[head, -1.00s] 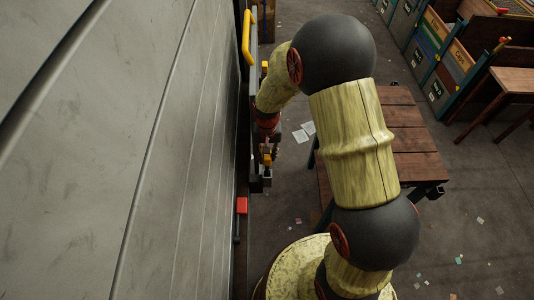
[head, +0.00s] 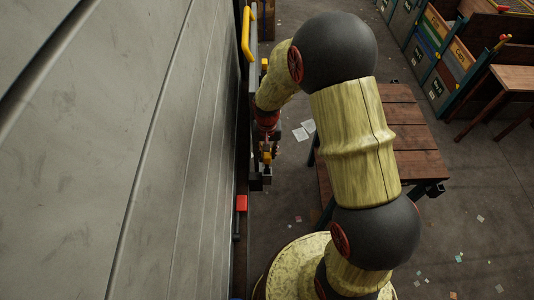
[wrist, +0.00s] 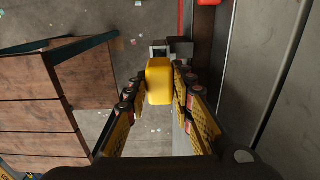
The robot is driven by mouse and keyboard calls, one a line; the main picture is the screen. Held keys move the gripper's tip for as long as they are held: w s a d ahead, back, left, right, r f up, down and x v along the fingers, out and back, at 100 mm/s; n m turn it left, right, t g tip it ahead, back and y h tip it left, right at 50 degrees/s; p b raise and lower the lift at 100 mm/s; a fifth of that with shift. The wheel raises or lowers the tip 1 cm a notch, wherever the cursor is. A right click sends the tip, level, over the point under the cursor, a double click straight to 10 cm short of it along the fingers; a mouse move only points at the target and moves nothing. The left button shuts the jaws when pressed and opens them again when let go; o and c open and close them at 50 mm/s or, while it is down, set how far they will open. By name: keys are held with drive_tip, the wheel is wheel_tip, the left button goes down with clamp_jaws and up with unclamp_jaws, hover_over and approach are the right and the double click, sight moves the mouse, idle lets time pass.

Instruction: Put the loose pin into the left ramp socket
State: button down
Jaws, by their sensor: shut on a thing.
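My gripper (wrist: 159,85) is shut on the loose pin (wrist: 159,82). Its yellow, rounded head fills the space between the two fingers in the wrist view, and its lower part is hidden behind that head. A grey bracket with a square opening (wrist: 160,49) shows just beyond the pin; I take it for a ramp socket. I cannot tell whether the pin touches it or enters it. In the head view my gripper (head: 266,150) is small and partly hidden by my arm, close to the grey wall, with the bracket (head: 257,183) just below it.
A grey panelled wall (head: 130,140) stands close on the left in the head view, with a yellow handle (head: 247,35) and a red block (head: 241,203) by its edge. A brown slatted table (head: 400,120) stands right of my arm. Bins (head: 437,90) stand far right.

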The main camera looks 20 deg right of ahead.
drive_tip(key=shift+f, duration=0.1)
idle(0.3)
drive_tip(key=shift+f+b, duration=2.95)
drive_tip(key=shift+f, duration=1.1)
drive_tip(key=c, duration=1.5)
unclamp_jaws()
drive_tip(key=shift+o, duration=0.2)
drive_tip(key=shift+r, duration=0.1)
wheel_tip(320, 180, up, 12)
drive_tip(key=shift+f, duration=0.1)
